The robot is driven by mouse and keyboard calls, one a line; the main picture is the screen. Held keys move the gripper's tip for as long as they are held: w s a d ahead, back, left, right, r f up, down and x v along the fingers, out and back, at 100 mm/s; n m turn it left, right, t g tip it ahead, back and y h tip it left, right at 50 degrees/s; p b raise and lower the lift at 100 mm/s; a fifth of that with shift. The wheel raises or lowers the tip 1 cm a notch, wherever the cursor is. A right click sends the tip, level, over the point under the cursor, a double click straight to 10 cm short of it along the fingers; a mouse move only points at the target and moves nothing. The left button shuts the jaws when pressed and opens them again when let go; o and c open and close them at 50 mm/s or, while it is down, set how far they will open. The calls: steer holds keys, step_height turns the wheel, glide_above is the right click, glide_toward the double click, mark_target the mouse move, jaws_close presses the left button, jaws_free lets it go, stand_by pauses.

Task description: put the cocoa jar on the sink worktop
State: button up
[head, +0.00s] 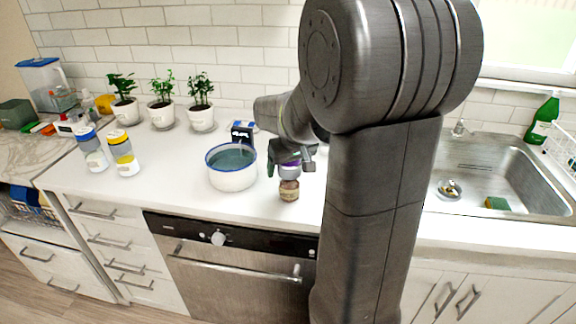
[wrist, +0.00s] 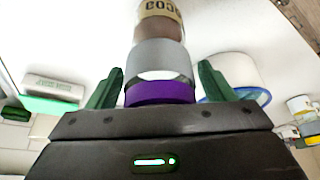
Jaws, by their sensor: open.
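The cocoa jar (head: 289,189) has a brown body, a pale label, a grey band and a purple lid. It appears upright on the white sink worktop (head: 250,203), near the front edge above the dishwasher. In the wrist view the jar (wrist: 160,53) shows upside down, with part of its "COCO" lettering visible. My gripper (head: 283,166) is at the lid end of the jar. In the wrist view my gripper (wrist: 160,88) has its green fingers apart on either side of the lid, with gaps visible. My arm hides the worktop between the jar and the sink.
A blue-rimmed pot (head: 231,178) stands close left of the jar, with a dark blue box (head: 242,133) behind. Two bottles (head: 123,153) (head: 92,149) and several potted plants (head: 161,100) stand farther left. The sink (head: 492,174) is at the right. White worktop is clear left of the pot.

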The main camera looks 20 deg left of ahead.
steer(key=v, duration=1.2)
